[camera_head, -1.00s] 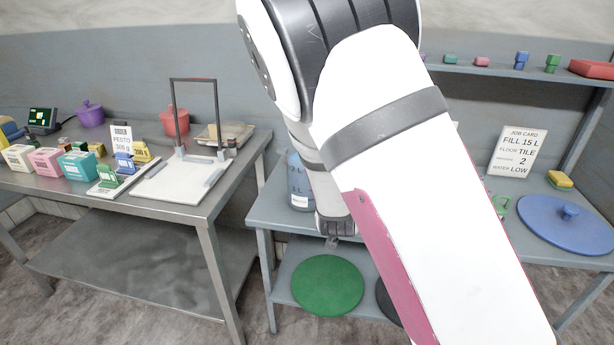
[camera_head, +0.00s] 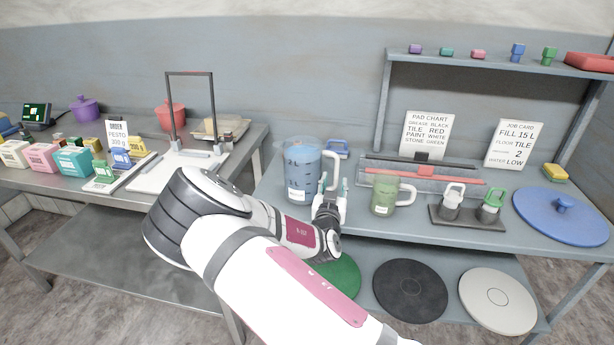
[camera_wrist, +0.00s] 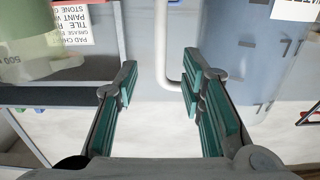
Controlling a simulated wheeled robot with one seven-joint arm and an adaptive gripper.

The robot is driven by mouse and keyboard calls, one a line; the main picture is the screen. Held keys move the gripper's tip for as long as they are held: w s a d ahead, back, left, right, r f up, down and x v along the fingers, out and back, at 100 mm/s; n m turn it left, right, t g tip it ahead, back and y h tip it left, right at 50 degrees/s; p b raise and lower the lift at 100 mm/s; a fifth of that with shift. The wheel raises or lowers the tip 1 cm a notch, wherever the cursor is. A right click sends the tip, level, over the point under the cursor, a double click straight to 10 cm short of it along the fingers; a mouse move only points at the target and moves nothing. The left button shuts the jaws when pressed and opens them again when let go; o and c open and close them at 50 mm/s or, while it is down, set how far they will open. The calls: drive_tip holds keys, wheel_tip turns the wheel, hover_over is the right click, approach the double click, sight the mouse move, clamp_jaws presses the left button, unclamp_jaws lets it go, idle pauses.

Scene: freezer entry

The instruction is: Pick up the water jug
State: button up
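The water jug (camera_head: 300,172) is a clear jug holding blue liquid, with a pale handle on its right side. It stands upright on the right-hand table. My gripper (camera_head: 333,190) is at the handle, just right of the jug body. In the wrist view, which is upside down, the jug (camera_wrist: 250,60) fills the upper right and its handle (camera_wrist: 161,45) shows in the gap between my gripper's fingertips (camera_wrist: 160,75). The fingers are apart and do not visibly squeeze the handle. My gripper partly hides the lower handle in the head view.
A smaller green jug (camera_head: 383,196) stands close to the right of my gripper. Behind it lies a long tray (camera_head: 440,187) with squeegee-like tools. A dark holder (camera_head: 466,217) with two clips and a blue lid (camera_head: 560,217) sit farther right.

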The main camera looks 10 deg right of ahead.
sight(336, 169)
drive_tip(key=x, duration=0.8)
drive_tip(key=shift+w, duration=0.1)
drive_tip(key=shift+c, duration=0.5)
clamp_jaws()
drive_tip(key=shift+r, duration=0.25)
